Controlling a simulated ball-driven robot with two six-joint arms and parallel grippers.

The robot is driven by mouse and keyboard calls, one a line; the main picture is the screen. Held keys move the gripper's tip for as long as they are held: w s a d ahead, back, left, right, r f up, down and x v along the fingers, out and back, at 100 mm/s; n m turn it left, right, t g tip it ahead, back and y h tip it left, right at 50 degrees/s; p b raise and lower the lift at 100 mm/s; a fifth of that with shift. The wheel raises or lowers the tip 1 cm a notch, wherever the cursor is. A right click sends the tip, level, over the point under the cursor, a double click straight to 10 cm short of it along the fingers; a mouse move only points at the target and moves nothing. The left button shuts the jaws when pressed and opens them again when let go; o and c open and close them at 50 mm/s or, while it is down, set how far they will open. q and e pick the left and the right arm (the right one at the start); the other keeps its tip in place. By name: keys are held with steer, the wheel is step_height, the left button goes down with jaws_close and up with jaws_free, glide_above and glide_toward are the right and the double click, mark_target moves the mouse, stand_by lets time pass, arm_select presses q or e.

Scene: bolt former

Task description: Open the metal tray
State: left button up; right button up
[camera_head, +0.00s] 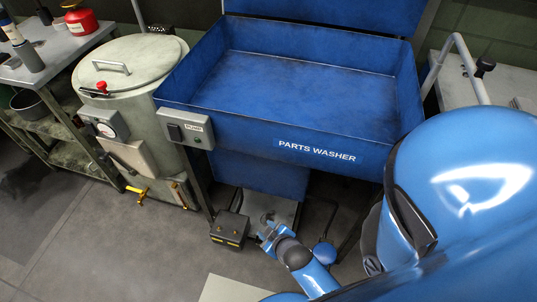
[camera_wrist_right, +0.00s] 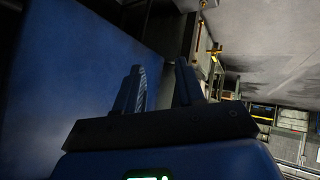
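A grey metal tray-like surface (camera_head: 286,208) shows low under the blue parts washer; I cannot tell for sure that it is the metal tray, or whether it is open. My right gripper (camera_head: 267,227) reaches down in front of it, and contact cannot be judged. In the right wrist view, the right gripper's two fingers (camera_wrist_right: 160,85) are apart with nothing seen between them. A blue panel (camera_wrist_right: 85,75) fills the left of that view. My left gripper is not in view.
The parts washer (camera_head: 310,85) has a wide open basin. A pale drum (camera_head: 130,75) with a yellow tap stands left. Floor at lower left is clear.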

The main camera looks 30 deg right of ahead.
arm_select(q)
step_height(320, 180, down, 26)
steer(key=b, duration=2.3)
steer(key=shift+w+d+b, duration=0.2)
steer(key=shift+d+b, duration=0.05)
steer(key=shift+b, duration=0.05)
arm_select(e)
steer(key=w+d+f+n+g, duration=0.1)
steer(key=w+f+g, duration=0.1)
steer(key=f, duration=1)
steer(key=w+d+f+n+g, duration=0.1)
steer(key=w+d+f+g, duration=0.1)
steer(key=f, duration=1.1)
steer(key=w+d+f+n+g+h, duration=0.1)
steer(key=f+g, duration=0.3)
steer(key=f, duration=0.9)
steer(key=shift+w+d+f+n, duration=0.1)
steer(key=shift+w+d+n, duration=0.2)
steer(key=shift+w, duration=0.25)
jaws_close()
